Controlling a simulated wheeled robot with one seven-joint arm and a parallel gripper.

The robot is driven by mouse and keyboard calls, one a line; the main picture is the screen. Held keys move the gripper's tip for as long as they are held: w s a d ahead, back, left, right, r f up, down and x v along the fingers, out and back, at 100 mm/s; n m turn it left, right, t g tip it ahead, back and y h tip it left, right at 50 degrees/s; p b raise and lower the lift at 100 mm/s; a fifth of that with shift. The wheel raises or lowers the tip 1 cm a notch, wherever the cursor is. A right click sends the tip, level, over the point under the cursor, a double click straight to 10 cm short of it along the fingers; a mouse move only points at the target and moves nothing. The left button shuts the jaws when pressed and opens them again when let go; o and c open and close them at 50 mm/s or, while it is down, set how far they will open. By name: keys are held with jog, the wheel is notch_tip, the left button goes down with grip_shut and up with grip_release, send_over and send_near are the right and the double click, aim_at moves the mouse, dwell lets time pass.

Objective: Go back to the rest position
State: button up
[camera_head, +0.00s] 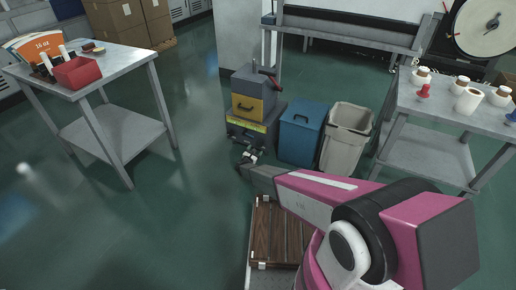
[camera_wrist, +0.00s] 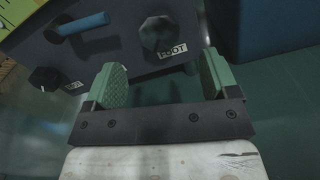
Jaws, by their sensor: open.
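My gripper (camera_wrist: 163,85) shows in the wrist view with its two green ribbed fingers spread apart and nothing between them. In the head view my gripper (camera_head: 247,160) is small, at the end of my pink arm, in front of the grey and yellow machine (camera_head: 256,108). In the wrist view the dark face of a machine (camera_wrist: 125,45) with black knobs and a blue handle lies beyond the fingers. I cannot tell whether the fingers touch it.
A blue bin (camera_head: 301,133) and a beige bin (camera_head: 346,137) stand right of the machine. A table (camera_head: 127,66) with a red box (camera_head: 80,72) is at the left. Another table (camera_head: 437,112) with white rolls is at the right. The green floor (camera_head: 190,200) left of my arm is clear.

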jog(key=v, duration=0.3)
jog(key=shift+w, duration=0.1)
jog(key=s+d+r+m+g+h, duration=0.1)
jog(key=s+d+r+m+g, duration=0.4)
jog(key=d+r, duration=0.35)
jog(key=s+d+r+m+g+h, duration=0.1)
jog(key=s+d+r+m+g, duration=0.2)
jog(key=s+d+r+m, duration=0.45)
jog(key=s+d+r+m+g+h, duration=0.15)
jog(key=d+r+m+g, duration=0.3)
jog(key=d+r, duration=0.5)
jog(key=s+d+r+m+g+y, duration=0.2)
jog(key=s+r+m+y, duration=0.3)
jog(key=s+r, duration=0.3)
jog(key=s+d+r+m+g+y, duration=0.2)
jog(key=s+r+m+y, duration=0.3)
jog(key=s, duration=1)
notch_tip(320, 180, up, 3)
jog(key=shift+d+r+m, duration=0.1)
jog(key=shift+d+m, duration=0.65)
jog(key=shift+m, duration=0.35)
